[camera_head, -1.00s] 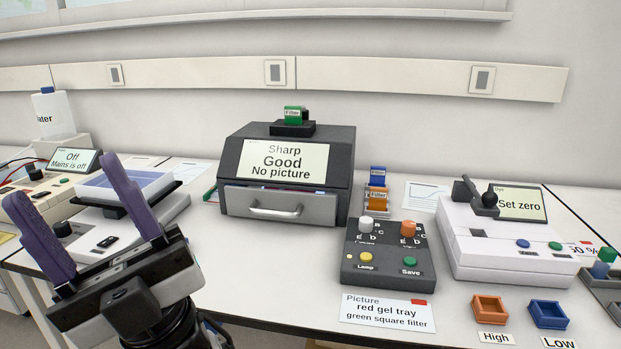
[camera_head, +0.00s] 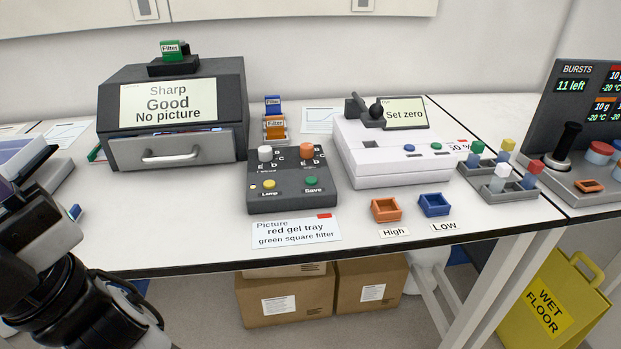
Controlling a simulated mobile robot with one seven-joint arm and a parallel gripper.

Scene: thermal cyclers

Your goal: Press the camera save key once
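The camera save key is the green round button labelled Save (camera_head: 311,182), at the front right of the dark control box (camera_head: 260,203). A yellow Lamp button (camera_head: 269,184) sits to its left, with a white knob (camera_head: 265,153) and an orange knob (camera_head: 307,152) behind. The imager (camera_head: 180,125) behind and left shows "Sharp, Good, No picture" on its screen (camera_head: 167,103). My arm is at the lower left, apart from the box. My gripper's fingers are out of the picture or cut off at the left edge.
An orange tray (camera_head: 386,209), a blue tray (camera_head: 434,205) and a white instrument (camera_head: 380,160) stand to the right. Bare table lies between my arm and the box.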

